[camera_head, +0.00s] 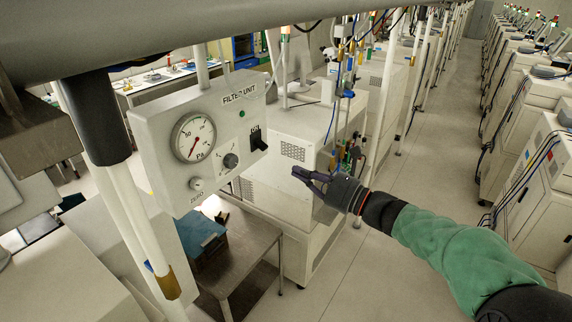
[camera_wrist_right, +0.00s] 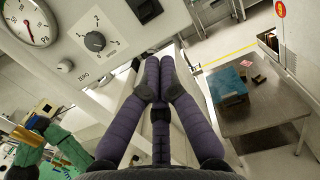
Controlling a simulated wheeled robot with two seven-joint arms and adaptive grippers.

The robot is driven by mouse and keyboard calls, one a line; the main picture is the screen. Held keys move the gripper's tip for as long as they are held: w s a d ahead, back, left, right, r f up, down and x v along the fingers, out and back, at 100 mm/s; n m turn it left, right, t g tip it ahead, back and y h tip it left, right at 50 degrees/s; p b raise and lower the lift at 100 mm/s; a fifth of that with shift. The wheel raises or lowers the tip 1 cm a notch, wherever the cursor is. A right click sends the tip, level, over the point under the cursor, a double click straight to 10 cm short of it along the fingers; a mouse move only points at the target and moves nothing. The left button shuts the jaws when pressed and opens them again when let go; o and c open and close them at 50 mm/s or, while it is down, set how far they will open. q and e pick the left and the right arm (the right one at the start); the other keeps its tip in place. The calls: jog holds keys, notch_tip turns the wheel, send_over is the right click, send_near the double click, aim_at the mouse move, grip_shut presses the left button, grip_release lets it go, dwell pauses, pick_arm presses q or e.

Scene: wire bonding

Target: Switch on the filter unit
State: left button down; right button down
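The filter unit (camera_head: 165,125) is a pale box on white posts, left of centre in the head view. Its face has a round pressure gauge (camera_head: 193,136), a black selector knob (camera_head: 230,160), a ZERO knob (camera_head: 196,183), a small green light (camera_head: 242,114) and a black switch (camera_head: 257,139) at the right edge. The switch also shows at the top of the right wrist view (camera_wrist_right: 145,8). My right gripper (camera_head: 300,174) is right of and below the switch, apart from the box. Its purple fingers (camera_wrist_right: 159,68) are drawn together and empty. My left gripper is not seen.
A steel table (camera_wrist_right: 262,118) with a blue item (camera_wrist_right: 228,84) stands below the box. A pale machine (camera_head: 290,150) with cables is behind my gripper. A thick grey pipe crosses the top left. An aisle (camera_head: 400,200) lies open to the right.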

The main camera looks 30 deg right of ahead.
aim_at(267, 145)
jog(key=p+x, duration=0.2)
jog(key=x, duration=0.7)
jog(key=shift+w, duration=0.2)
jog(key=shift+s+r+g+h+p, duration=0.1)
jog(key=shift+r+g+h+p, duration=0.2)
jog(key=shift+p, duration=0.35)
jog(key=shift+s+p, duration=0.1)
jog(key=shift+p, duration=0.25)
jog(key=shift+s+d+r+g+p, duration=0.2)
jog(key=shift+r+g+p, duration=0.1)
jog(key=shift+p, duration=0.15)
jog(key=shift+s+r+b, duration=0.35)
jog(key=shift+r+b, duration=0.05)
jog(key=shift+r, duration=0.5)
jog(key=shift+d+r, duration=0.1)
jog(key=shift+r, duration=0.05)
